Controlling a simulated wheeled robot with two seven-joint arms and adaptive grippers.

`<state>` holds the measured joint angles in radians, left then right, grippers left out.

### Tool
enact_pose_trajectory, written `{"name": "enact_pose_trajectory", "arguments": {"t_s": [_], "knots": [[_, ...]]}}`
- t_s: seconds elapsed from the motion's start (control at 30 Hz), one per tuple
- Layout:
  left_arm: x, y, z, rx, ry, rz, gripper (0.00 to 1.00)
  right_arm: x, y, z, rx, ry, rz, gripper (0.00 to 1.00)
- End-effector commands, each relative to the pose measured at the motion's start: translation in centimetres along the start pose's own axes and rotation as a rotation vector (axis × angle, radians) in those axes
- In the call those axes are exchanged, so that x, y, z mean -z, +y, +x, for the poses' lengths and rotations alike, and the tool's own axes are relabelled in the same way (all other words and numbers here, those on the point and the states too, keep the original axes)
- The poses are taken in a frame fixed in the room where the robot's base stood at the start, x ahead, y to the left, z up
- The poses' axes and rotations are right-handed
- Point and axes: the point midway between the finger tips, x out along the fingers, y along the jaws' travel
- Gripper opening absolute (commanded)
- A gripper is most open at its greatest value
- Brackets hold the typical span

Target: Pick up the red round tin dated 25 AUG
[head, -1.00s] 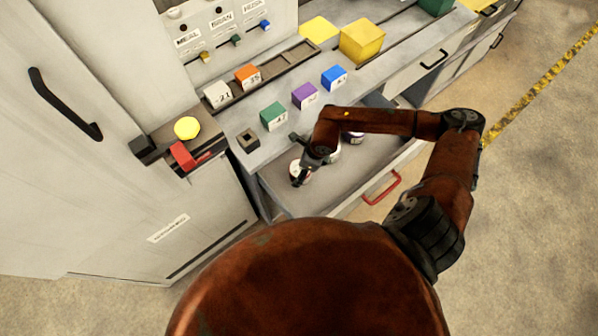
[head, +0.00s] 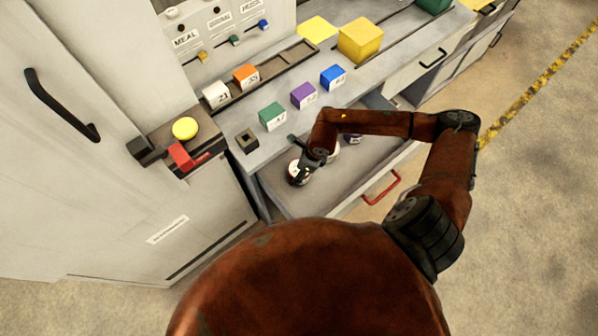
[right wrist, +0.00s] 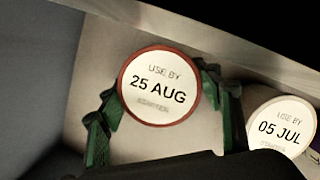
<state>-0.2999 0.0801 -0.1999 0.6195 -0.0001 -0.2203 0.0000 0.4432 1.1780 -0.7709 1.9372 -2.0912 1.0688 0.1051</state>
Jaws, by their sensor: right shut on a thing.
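The red round tin (right wrist: 158,92) shows in the right wrist view with a white lid reading "USE BY 25 AUG" and a red rim. It also shows in the head view (head: 295,170), inside the open drawer near its left end. My right gripper (right wrist: 160,105) is shut on this tin, with its green fingers on both sides of it. In the head view the right gripper (head: 301,172) partly covers the tin. Whether the tin is clear of the drawer floor cannot be told. My left gripper is not in view.
A second tin (right wrist: 280,130), marked 05 JUL, stands close to the right. The open drawer (head: 330,197) has a red handle (head: 382,187). Green (head: 272,117), purple (head: 303,95) and blue (head: 333,77) blocks stand on the counter above it. A yellow button (head: 185,128) is left.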

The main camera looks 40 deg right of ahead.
Motion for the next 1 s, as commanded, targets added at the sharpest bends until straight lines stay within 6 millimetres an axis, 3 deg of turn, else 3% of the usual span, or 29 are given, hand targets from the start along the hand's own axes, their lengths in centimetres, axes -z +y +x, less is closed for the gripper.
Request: {"name": "enact_pose_trajectory", "arguments": {"t_s": [0.13, 0.57, 0.7, 1.0], "knots": [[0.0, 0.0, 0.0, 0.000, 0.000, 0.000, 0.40, 0.0, 0.0, 0.0, 0.000, 0.001, 0.000, 0.25], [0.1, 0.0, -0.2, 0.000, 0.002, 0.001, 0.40, -0.4, -0.1, -1.1, 0.002, -0.001, -0.001, 0.25], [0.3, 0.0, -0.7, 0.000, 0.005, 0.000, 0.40, -0.9, -0.1, -3.1, 0.003, -0.002, -0.002, 0.25], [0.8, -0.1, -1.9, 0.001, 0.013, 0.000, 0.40, 2.0, -2.8, -10.3, 0.009, 0.004, 0.001, 0.25]]}}
